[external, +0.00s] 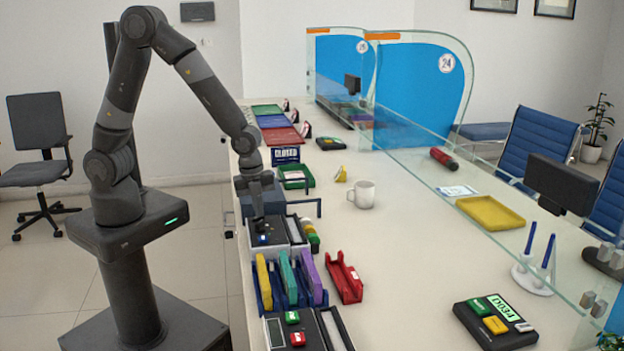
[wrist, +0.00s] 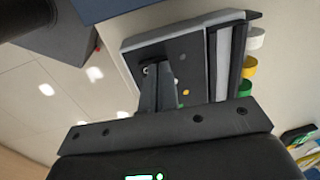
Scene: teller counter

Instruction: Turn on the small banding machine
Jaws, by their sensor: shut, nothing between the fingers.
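A small dark grey machine with a light slotted strip along its right side (external: 294,229), which looks like the small banding machine, sits on the near left part of the counter. It also fills the middle of the wrist view (wrist: 195,55), where small orange and grey dots show on its top. My gripper (external: 259,222) points down over the machine's left part, its fingers together and empty. A blue button (external: 263,239) shows just in front of the fingertips. In the wrist view my fingers (wrist: 152,75) reach the machine's top and hide part of it; I cannot tell whether they touch it.
Colored binders in a blue rack (external: 290,283) and a red holder (external: 344,278) stand in front. Another machine with green and red buttons (external: 305,330) is nearer. A white mug (external: 363,194) stands right. Small colored rolls (external: 311,237) sit beside the machine.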

